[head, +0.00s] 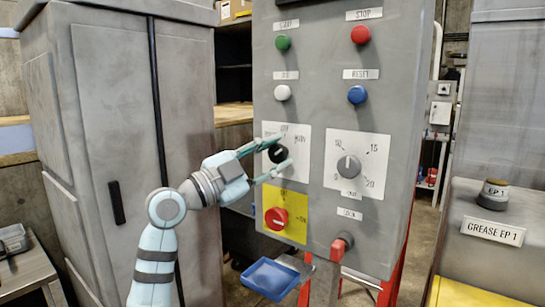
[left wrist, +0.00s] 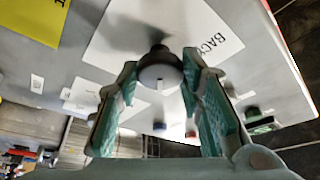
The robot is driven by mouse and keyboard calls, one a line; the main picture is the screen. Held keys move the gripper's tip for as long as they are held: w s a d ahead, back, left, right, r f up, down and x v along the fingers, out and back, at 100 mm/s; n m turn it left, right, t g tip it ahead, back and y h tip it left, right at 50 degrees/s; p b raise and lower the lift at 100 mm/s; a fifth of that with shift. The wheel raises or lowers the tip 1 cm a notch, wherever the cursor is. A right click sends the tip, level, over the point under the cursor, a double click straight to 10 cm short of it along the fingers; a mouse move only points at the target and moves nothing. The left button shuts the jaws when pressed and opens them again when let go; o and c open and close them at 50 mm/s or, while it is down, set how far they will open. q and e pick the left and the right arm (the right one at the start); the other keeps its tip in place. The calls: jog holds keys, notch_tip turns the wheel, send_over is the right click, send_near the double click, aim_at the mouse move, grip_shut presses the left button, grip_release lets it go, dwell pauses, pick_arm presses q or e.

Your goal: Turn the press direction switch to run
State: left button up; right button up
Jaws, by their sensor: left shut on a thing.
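The press direction switch is a round black knob (head: 277,154) on a white plate (head: 301,173) at the left of the grey control panel. Its plate labels are small and partly covered in the head view. My left gripper (head: 282,156) reaches in from the left, with its green fingers on either side of the knob, shut on it. In the left wrist view the knob (left wrist: 160,70) sits between the fingertips of my left gripper (left wrist: 160,75), with a white mark on its face. "BACK" is readable on the plate there. My right gripper is not in view.
Below the switch is a red knob (head: 276,218) on a yellow plate. To the right is a grey dial (head: 348,166). Green, red, white and blue buttons sit above. A red lock handle (head: 341,247) and a blue tray (head: 270,278) are lower down. A grey cabinet (head: 110,130) stands left.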

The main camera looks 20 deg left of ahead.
pick_arm(q)
jog(key=o, duration=1.1)
jog(key=shift+o, duration=0.2)
jog(key=v, duration=1.2)
